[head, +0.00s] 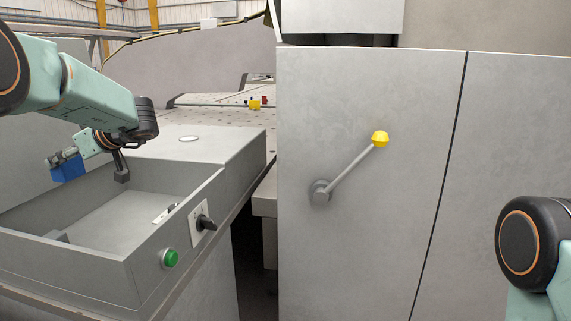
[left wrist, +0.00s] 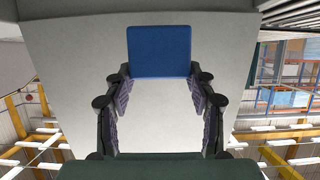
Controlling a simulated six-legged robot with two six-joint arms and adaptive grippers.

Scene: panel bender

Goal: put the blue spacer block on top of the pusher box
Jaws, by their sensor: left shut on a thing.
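The blue spacer block (head: 68,171) hangs at the far left in the head view, above the open grey tray. My left gripper (head: 66,158) is shut on it. In the left wrist view the block (left wrist: 160,50) sits between the fingertips of my left gripper (left wrist: 160,76), against a plain grey surface. I cannot tell for sure which part is the pusher box; a grey box with a flat top (head: 215,142) and a round disc stands behind and right of the tray, apart from the block. My right gripper is out of view.
The open grey tray (head: 180,222) has raised walls, a black rotary switch (head: 204,223) and a green button (head: 171,258) on its front. A tall grey cabinet (head: 400,220) with a yellow-knobbed lever (head: 350,165) stands to the right. A perforated table lies behind.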

